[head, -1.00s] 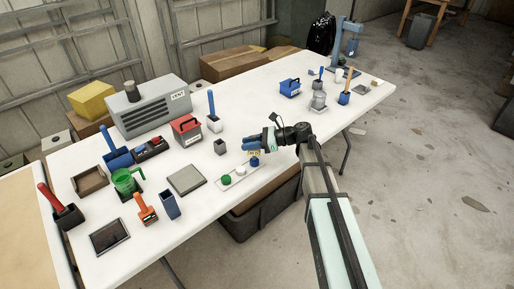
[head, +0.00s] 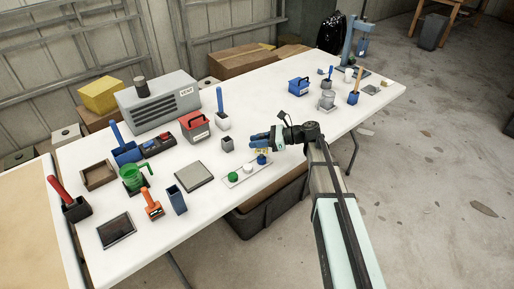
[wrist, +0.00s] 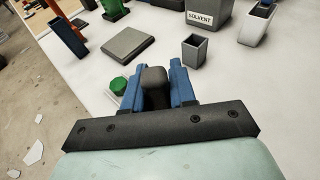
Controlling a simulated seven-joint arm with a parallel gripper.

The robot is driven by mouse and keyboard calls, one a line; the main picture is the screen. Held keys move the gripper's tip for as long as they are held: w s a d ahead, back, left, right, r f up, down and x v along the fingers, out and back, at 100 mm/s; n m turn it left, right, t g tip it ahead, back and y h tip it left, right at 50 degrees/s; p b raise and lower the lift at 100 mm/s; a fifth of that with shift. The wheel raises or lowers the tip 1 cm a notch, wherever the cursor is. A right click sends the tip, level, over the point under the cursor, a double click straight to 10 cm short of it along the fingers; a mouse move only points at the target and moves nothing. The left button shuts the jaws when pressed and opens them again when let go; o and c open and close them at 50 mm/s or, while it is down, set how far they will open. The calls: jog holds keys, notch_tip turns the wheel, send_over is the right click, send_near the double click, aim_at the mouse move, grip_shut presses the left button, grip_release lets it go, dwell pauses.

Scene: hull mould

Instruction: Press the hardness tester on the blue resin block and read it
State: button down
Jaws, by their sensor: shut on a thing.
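A pale strip (head: 247,173) on the white table carries a green block (head: 233,177), a white block and a blue resin block (head: 262,160) at its right end. My gripper (head: 256,141) is just above the blue block, its blue fingers closed on a dark grey thing, seemingly the hardness tester (wrist: 154,78). A small yellow part (head: 262,151) shows below the fingers, just over the blue block. I cannot tell if it touches the block, and no reading is legible. In the wrist view the green block (wrist: 119,86) shows left of the fingers; the blue one is hidden.
A grey plate (head: 194,175) lies left of the strip and a small grey cup (head: 228,144) stands behind it. The table's front edge is close to the strip.

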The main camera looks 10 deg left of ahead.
dwell(0.7)
jog(key=shift+r, duration=2.5)
